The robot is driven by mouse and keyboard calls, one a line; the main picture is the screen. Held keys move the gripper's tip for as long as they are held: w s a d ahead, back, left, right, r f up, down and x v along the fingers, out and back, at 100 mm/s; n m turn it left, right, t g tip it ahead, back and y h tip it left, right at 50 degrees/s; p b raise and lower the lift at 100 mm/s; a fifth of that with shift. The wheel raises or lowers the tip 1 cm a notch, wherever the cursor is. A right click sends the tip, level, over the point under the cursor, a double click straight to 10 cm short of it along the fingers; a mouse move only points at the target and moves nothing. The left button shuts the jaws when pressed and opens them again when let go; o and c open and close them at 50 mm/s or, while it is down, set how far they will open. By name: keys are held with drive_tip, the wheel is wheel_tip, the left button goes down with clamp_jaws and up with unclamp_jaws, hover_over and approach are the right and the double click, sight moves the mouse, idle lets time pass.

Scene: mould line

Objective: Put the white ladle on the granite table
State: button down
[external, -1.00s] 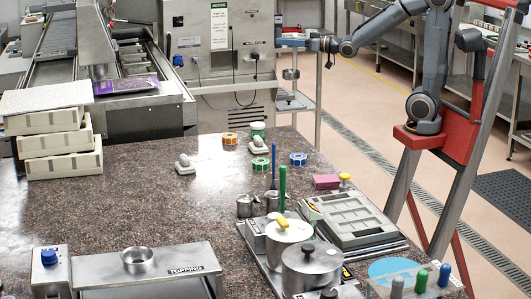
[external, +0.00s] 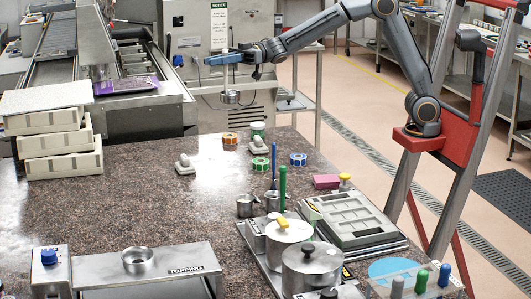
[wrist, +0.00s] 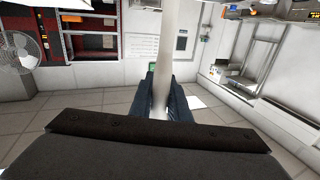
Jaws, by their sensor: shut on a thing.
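My gripper (external: 212,60) is shut on the white ladle. It is in the air beyond the far edge of the granite table, in front of the steel machine. In the wrist view the ladle's pale handle (wrist: 165,60) runs up from between the dark fingers (wrist: 162,105). In the external view a small cup shape (external: 230,97), probably the ladle's bowl, hangs below the gripper; the handle is hard to make out there. The granite table (external: 120,215) is brown and speckled, apart from the ladle.
Stacked trays (external: 60,145) stand at left, steel pots (external: 311,268) at front right. The middle and left-middle of the tabletop are clear.

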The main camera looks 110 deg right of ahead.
drive_tip(key=w+a+f+n+g+y, duration=0.2)
drive_tip(key=a+f+n+g+y, duration=0.15)
drive_tip(key=a, duration=0.75)
drive_tip(key=w+a+f+n+g+y, duration=0.2)
drive_tip(key=a+f+y, duration=0.15)
drive_tip(key=a, duration=0.65)
drive_tip(key=w+a+f+n+g+y, duration=0.2)
drive_tip(key=a+f+n+g+y, duration=0.15)
drive_tip(key=a, duration=0.75)
drive_tip(key=s+a+f+n+g+y, duration=0.1)
drive_tip(key=a+f+g, duration=0.1)
drive_tip(key=a+f, duration=0.3)
drive_tip(key=s+a+f+n+g, duration=0.2)
drive_tip(key=a+f, duration=0.1)
drive_tip(key=a, duration=0.5)
wheel_tip(320, 180, down, 6)
drive_tip(key=b, duration=0.3)
drive_tip(key=shift+d+f, duration=0.15)
drive_tip(key=shift+d, duration=0.05)
drive_tip(key=shift+w+f, duration=0.1)
drive_tip(key=shift+f, duration=0.35)
drive_tip(key=c, duration=1.6)
unclamp_jaws()
drive_tip(key=shift+d, duration=0.15)
